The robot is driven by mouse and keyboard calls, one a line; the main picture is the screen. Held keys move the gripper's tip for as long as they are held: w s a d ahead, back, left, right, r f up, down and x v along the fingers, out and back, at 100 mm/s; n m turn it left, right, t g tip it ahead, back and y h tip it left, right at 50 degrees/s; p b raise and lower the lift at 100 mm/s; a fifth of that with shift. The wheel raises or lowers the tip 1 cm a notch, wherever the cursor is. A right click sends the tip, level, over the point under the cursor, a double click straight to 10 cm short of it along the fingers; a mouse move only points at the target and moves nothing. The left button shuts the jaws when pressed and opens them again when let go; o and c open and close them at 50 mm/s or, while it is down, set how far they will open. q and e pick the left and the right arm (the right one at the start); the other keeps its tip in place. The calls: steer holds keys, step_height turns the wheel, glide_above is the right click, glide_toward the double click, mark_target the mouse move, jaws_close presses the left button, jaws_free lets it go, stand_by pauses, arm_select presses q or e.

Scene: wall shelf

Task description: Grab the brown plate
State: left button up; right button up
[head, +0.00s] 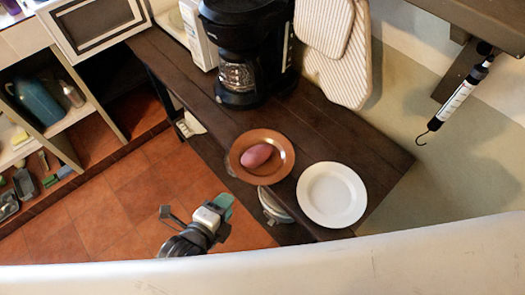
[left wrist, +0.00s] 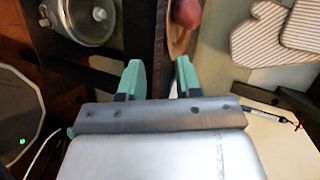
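The brown plate (head: 284,158) lies on the dark wooden shelf (head: 330,120) near its front edge, with a reddish potato-like item (head: 257,155) on it. My left gripper (head: 222,204) is in front of the shelf, below and left of the plate in the head view, apart from it. In the left wrist view, the left gripper (left wrist: 160,76) has its two teal fingers spread with nothing between them. The plate's rim (left wrist: 177,42) shows edge-on beyond the fingertips, with the reddish item (left wrist: 187,12) on it. My right gripper is not in view.
A white plate (head: 332,194) lies close to the right of the brown plate. A black coffee maker (head: 245,50) stands behind, and striped mitts (head: 340,60) hang on the wall. A metal pot (left wrist: 82,20) sits below the shelf. Open floor (head: 110,215) lies to the left.

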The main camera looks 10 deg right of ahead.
mark_target(249, 180)
arm_select(q)
steer(key=w+d, duration=0.1)
steer(key=w, duration=0.1)
steer(key=w+d+f, duration=0.1)
steer(key=w+d, duration=0.1)
steer(key=shift+w+d+p, duration=0.15)
steer(key=shift+w+p, duration=0.1)
steer(key=shift+p, duration=0.1)
steer(key=x, duration=0.2)
steer(key=p+x, duration=0.1)
steer(key=x, duration=0.1)
steer(key=shift+s+d, duration=0.1)
steer(key=shift+d, duration=0.25)
steer(key=shift+w+d+f, duration=0.2)
steer(key=shift+w, duration=0.1)
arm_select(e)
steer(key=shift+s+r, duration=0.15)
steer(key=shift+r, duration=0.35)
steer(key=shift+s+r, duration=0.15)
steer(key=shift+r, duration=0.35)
arm_select(q)
steer(key=shift+s, duration=0.1)
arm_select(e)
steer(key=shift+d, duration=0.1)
arm_select(q)
jaws_close()
steer(key=shift+r, duration=0.1)
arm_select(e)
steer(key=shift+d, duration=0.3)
